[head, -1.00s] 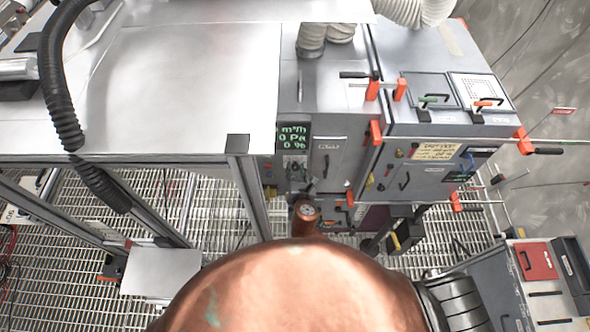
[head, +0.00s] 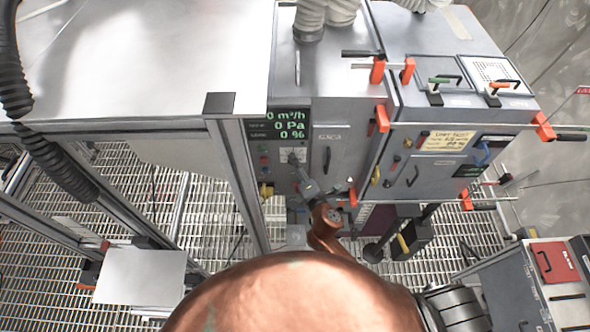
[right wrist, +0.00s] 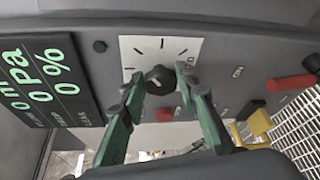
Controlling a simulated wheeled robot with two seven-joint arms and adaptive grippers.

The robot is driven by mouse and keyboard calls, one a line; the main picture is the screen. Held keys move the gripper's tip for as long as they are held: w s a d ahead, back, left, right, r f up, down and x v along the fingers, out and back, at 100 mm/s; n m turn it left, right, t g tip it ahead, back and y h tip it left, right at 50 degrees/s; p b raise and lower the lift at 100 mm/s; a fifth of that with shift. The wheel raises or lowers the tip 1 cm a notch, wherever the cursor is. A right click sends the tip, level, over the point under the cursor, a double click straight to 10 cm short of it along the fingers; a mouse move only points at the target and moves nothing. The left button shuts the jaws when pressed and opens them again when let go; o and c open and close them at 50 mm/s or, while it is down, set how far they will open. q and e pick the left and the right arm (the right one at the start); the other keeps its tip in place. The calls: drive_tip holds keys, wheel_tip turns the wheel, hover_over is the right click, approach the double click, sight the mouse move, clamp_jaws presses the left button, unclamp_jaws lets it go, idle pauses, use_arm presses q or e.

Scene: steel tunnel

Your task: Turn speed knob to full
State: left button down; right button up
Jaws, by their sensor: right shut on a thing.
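The black speed knob (right wrist: 158,80) sits on a white dial plate (right wrist: 178,48) with dark tick marks, on the grey control panel. My right gripper (right wrist: 159,77) has its two green fingers on either side of the knob, shut on it. In the head view my right gripper (head: 297,163) is at the panel and covers most of the knob. The knob's exact pointer direction is hard to tell. The green-lettered display (head: 280,124) beside it reads 0 m³/h, 0 Pa and 0 %; it also shows in the right wrist view (right wrist: 50,82). My left gripper is not in view.
A red button (right wrist: 165,114) lies just below the dial. A red handle (right wrist: 291,83) and a yellow part (right wrist: 261,124) are to the right. Grey cabinets (head: 440,115) with orange-ended handles stand right of the panel, and a broad metal surface (head: 150,60) lies left.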

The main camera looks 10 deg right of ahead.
drive_tip(key=shift+f+m+t+y+b, duration=0.2)
drive_tip(key=shift+m+t+b, duration=0.5)
drive_tip(key=shift+m+b, duration=1.5)
drive_tip(key=shift+f+m+t+y+b, duration=0.2)
drive_tip(key=shift+m+t+b, duration=0.8)
drive_tip(key=shift+b, duration=2.1)
drive_tip(key=shift+m+g, duration=0.3)
drive_tip(key=shift+m, duration=0.1)
drive_tip(key=o, duration=1.1)
drive_tip(key=shift+o, duration=0.2)
drive_tip(key=v, duration=1.2)
